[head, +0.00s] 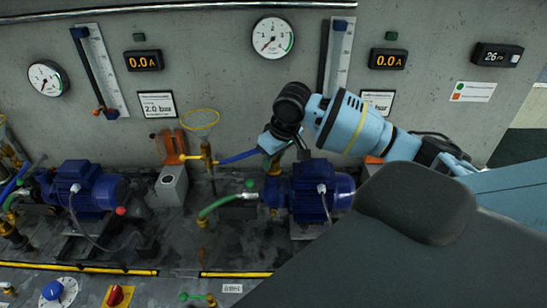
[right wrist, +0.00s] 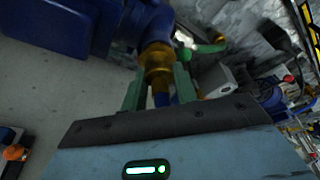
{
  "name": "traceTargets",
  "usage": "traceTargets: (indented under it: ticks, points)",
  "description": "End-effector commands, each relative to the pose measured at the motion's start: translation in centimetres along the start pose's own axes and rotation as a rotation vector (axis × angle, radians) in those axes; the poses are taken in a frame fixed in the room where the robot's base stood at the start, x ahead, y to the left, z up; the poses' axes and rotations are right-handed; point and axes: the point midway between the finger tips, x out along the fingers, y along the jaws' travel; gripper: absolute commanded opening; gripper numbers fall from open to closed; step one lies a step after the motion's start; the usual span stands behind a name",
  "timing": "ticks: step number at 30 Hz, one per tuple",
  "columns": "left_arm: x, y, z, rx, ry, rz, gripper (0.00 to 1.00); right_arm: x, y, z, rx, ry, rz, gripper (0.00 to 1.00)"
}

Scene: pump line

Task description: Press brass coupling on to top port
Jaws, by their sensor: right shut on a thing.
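My right gripper (head: 283,140) is above the left end of the right-hand blue pump (head: 318,188). In the right wrist view, its green fingers (right wrist: 158,88) are shut on the brass coupling (right wrist: 157,62). A blue hose (right wrist: 160,99) shows between the fingers, behind the coupling; in the head view the blue hose (head: 238,157) runs left from the gripper. The coupling's far end meets the pump's blue top port (right wrist: 155,28) in line; I cannot tell how far it is on. My left gripper is out of view.
A green hose (head: 214,206) joins the pump's lower left side. A brass valve with a yellow ring handle (head: 200,119) and a grey block (head: 172,185) stand left. A second blue pump (head: 88,188) is farther left. Gauges and displays line the wall behind.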

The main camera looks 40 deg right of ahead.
Motion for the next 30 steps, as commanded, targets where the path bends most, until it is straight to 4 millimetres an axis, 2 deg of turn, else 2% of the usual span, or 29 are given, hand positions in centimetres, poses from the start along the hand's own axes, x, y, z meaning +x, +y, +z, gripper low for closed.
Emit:
traceTargets:
  ticks: [7,8,12,14,23,30]
  points:
    - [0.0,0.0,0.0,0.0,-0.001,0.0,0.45,0.4,0.0,0.1,0.0,-0.002,0.0,0.08]
    - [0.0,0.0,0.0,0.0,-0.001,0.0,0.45,0.4,0.0,0.1,0.0,-0.001,0.0,0.3]
    - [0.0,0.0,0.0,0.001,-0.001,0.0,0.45,0.4,0.0,0.1,0.0,-0.001,0.0,0.49]
    - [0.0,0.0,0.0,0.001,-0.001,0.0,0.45,0.4,0.0,0.1,0.0,-0.001,0.0,0.54]
    - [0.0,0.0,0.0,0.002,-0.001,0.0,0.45,0.2,0.0,0.1,0.0,-0.002,0.0,0.54]
    - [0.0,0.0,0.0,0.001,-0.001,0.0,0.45,-1.2,0.0,0.1,-0.001,0.001,0.0,0.54]
